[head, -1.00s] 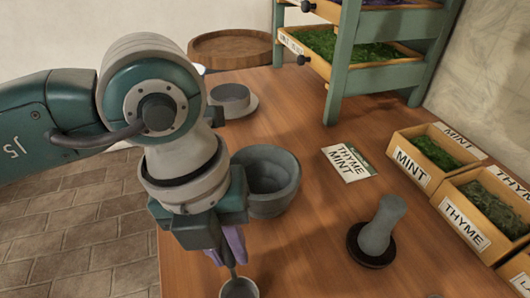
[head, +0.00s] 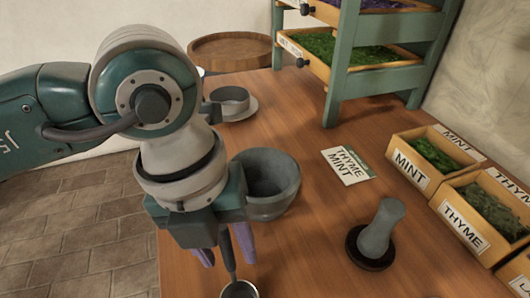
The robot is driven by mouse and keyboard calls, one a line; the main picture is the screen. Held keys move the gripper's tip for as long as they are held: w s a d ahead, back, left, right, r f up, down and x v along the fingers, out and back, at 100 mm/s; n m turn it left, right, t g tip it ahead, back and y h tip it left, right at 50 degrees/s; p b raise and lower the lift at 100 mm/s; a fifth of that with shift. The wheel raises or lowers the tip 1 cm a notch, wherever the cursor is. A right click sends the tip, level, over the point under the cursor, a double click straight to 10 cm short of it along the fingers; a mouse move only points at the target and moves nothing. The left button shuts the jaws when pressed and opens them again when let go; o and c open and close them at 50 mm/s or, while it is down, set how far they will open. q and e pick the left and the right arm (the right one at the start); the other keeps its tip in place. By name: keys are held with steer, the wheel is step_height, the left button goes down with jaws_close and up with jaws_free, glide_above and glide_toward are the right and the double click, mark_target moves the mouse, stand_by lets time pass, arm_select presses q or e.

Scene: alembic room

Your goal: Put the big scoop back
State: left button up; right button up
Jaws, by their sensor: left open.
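A scoop (head: 240,290) with a round metal cup and a dark upright handle is at the bottom edge of the head view, partly cut off. My left gripper (head: 226,252) points down over it, with its purple fingers spread. The handle shows between the fingers, with gaps on both sides. I cannot tell whether the cup rests on the table. My right gripper is not in view.
A grey mortar (head: 268,190) stands close behind my left gripper. A pestle (head: 380,230) stands on a dark round base. A label card (head: 347,165) lies mid-table. A grey cup (head: 230,99) sits on a saucer. Herb boxes (head: 425,160) line the right; a green rack (head: 342,75) stands behind.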

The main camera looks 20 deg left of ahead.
arm_select(q)
step_height(320, 180, up, 11)
steer(key=a+p, duration=0.1)
steer(key=s+d+r+m+h, duration=0.1)
steer(key=s+d+r+h, duration=0.2)
steer(key=d+r+h, duration=0.5)
steer(key=s+d+r+h, duration=0.2)
steer(key=d+r+h, duration=0.4)
steer(key=d, duration=0.4)
steer(key=w+a+r+n+t+h, duration=0.2)
steer(key=w+r+n+t+h, duration=0.1)
steer(key=r+n+t, duration=0.15)
steer(key=w+a+r+n+t+h, duration=0.2)
steer(key=r+n+t, duration=0.15)
steer(key=r, duration=0.25)
steer(key=w+a+n+t+y, duration=0.7)
steer(key=a+n+t+y, duration=0.4)
steer(key=n+t, duration=0.25)
steer(key=a+f+n+g+y, duration=0.6)
steer(key=a+f+n+y, duration=0.35)
steer(key=f, duration=0.35)
steer(key=s+f+g, duration=1.2)
steer(key=s+f, duration=0.6)
steer(key=shift+s+a, duration=0.2)
steer(key=shift+a, duration=0.1)
